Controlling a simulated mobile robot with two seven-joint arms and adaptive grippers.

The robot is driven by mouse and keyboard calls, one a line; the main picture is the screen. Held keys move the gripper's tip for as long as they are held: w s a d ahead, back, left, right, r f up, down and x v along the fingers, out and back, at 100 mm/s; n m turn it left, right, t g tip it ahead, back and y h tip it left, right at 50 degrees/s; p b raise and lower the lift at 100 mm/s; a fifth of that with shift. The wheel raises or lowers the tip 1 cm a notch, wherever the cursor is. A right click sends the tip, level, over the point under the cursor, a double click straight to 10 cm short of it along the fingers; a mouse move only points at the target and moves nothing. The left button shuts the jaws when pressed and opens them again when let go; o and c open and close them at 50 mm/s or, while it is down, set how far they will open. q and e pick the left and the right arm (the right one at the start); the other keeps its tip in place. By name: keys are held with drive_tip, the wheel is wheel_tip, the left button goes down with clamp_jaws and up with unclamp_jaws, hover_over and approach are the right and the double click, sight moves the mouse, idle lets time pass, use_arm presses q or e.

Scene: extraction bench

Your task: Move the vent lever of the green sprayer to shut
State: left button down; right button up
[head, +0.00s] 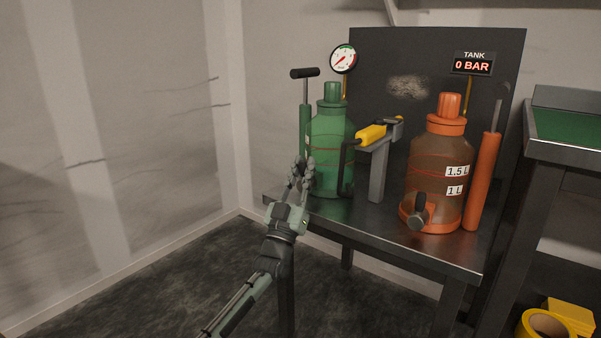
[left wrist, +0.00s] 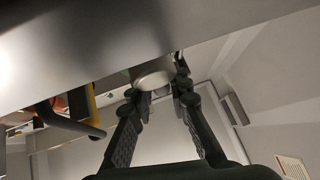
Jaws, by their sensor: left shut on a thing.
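The green sprayer (head: 332,160) stands upright at the left end of the dark bench, with its pump (head: 305,110) on its left. My left gripper (head: 302,165) is at the lower left side of the green tank, with its fingers pointing up and shut on a small part there. I take that part to be the vent lever; the fingers hide it in the head view, so its angle cannot be told. In the left wrist view a pale round part (left wrist: 154,76) shows between and beyond the fingertips (left wrist: 160,84). My right gripper is not in view.
An orange sprayer (head: 437,160) with a dark lever (head: 420,203) low on its front stands to the right. Between them a yellow-handled lance (head: 371,134) rests on a grey stand (head: 379,175). A round gauge (head: 343,59) and a 0 BAR display (head: 472,65) are behind.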

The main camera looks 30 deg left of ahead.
use_arm(q)
drive_tip(key=shift+d+m+h, duration=0.2)
drive_tip(key=shift+m+h, duration=0.7)
drive_tip(key=shift+m, duration=0.1)
drive_tip(key=c, duration=1.4)
unclamp_jaws()
drive_tip(key=v, duration=1.2)
drive_tip(key=shift+w+a+f, duration=0.1)
drive_tip(key=shift+w+f, duration=0.05)
